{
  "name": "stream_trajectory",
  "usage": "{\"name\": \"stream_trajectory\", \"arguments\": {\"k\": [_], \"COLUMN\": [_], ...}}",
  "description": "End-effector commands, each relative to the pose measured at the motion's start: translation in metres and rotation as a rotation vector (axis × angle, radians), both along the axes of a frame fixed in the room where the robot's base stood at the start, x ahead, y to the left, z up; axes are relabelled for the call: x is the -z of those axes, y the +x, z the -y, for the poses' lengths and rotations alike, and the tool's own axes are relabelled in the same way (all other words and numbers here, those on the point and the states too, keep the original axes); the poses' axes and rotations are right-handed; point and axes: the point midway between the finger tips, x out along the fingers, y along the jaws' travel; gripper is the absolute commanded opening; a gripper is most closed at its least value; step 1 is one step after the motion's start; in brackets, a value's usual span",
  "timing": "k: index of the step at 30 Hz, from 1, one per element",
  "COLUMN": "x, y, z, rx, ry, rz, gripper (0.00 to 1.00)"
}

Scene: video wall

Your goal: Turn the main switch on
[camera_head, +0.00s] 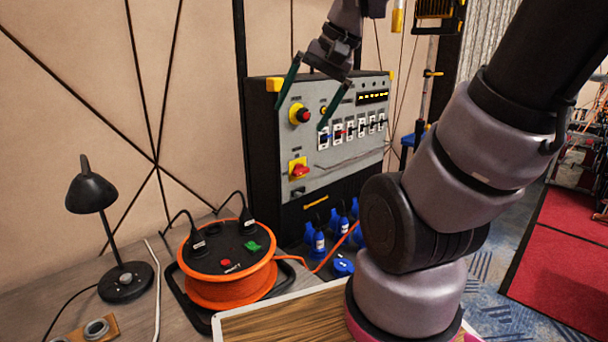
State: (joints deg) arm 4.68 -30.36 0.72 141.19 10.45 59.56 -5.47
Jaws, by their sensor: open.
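A grey control panel (345,158) in a black cabinet with yellow corners stands at the back, in the middle of the view. A red rotary switch on a yellow plate (298,170) sits low on its left side. A row of breaker-like switches (351,132) runs to the right. The task's main switch carries no label I can read. My gripper (305,104) hangs over the panel's upper left, fingers spread and empty. Its fingers partly cover the panel; contact cannot be told.
An orange cable reel (228,283) stands on the table below the panel, with two black plugs in it. A black lamp (92,195) is at left. Blue sockets (343,226) line the cabinet's lower part. A wooden board (285,322) lies in front.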

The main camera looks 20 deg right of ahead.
Motion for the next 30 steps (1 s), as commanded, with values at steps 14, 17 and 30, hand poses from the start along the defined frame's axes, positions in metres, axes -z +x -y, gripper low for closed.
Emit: {"name": "stream_trajectory", "arguments": {"k": [14,17,30], "x": [0.073,0.087,0.197], "y": [0.097,0.125,0.243], "z": [-0.031,-0.025,0.08], "rx": [0.26,0.341,0.841], "ry": [0.71,0.877,1.59], "rz": [-0.499,-0.551,-0.526], "gripper": [1.0,1.0,1.0]}}
